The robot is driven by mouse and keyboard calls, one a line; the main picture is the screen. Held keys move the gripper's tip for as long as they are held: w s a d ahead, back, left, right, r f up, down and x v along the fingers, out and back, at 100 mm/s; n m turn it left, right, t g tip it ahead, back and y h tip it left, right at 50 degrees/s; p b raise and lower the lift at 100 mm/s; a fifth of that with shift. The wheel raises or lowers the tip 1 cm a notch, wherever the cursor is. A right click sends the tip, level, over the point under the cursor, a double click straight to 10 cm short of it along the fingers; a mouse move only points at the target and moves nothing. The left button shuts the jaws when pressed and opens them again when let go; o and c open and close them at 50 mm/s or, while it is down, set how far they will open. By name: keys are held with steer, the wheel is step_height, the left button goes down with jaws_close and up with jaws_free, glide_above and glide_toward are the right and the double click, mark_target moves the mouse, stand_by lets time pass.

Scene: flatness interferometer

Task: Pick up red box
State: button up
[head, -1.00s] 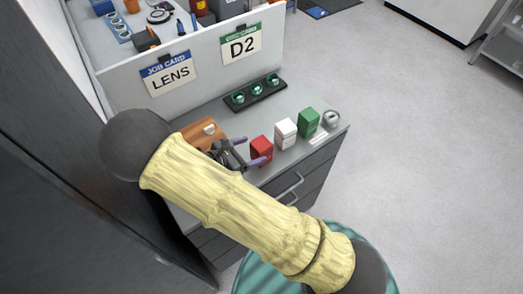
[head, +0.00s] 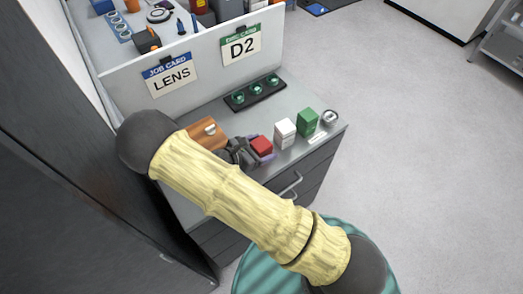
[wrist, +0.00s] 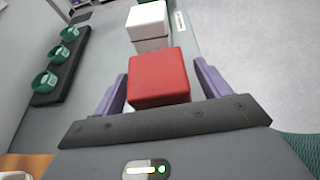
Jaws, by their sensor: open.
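The red box (head: 261,145) stands on the grey bench top near its front edge. In the wrist view the red box (wrist: 158,78) lies between the two purple fingers of my gripper (wrist: 160,88). The fingers are open, one on each side, with a visible gap at the right; the left finger is close to the box. In the head view my gripper (head: 254,151) reaches the box from the left, and my arm hides part of it. The lower part of the box is hidden in the wrist view by the gripper body.
A white box (head: 285,133) stands just beyond the red one, then a green box (head: 308,122) and a small round metal item (head: 330,117). A black tray (head: 255,95) with green round pieces lies at the back. A white panel (head: 195,55) with cards stands behind the bench.

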steer(key=c, duration=1.1)
step_height(320, 180, up, 10)
steer(key=shift+r+b, duration=0.1)
steer(key=shift+b, duration=0.95)
